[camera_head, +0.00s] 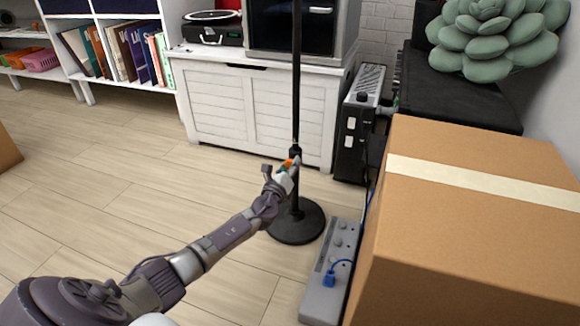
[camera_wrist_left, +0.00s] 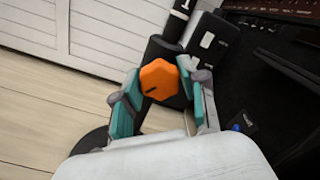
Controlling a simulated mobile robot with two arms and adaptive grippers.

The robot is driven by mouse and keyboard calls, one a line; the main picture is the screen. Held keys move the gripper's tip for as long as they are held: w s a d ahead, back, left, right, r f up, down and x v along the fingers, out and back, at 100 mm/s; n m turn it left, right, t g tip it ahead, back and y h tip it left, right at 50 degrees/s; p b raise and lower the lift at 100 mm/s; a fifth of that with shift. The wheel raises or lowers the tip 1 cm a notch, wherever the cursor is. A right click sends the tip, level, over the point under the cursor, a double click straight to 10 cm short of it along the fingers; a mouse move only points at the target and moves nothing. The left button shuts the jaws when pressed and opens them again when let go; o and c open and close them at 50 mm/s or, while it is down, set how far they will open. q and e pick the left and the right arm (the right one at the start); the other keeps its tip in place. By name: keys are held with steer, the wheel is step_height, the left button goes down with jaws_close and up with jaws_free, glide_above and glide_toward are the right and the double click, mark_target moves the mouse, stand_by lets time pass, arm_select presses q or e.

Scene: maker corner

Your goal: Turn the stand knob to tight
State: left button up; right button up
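The orange stand knob (camera_wrist_left: 160,75) shows in the left wrist view, with a dark pointer line toward its lower left. It sits on the side of the upright black stand pole (camera_head: 297,75), which rises from a round black base (camera_head: 296,224). My left gripper (camera_head: 290,168) is at the pole at knob height. In the left wrist view its two teal finger pads (camera_wrist_left: 159,76) lie on either side of the knob, apparently touching it. In the head view the fingers hide most of the knob. My right gripper is in neither view.
A large cardboard box (camera_head: 450,245) stands close on the right. A grey power strip (camera_head: 325,295) with a blue plug lies beside the base. A white cabinet (camera_head: 225,105) and a black device (camera_head: 355,125) stand behind.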

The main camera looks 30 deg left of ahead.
arm_select(q)
steer(key=c, duration=0.6)
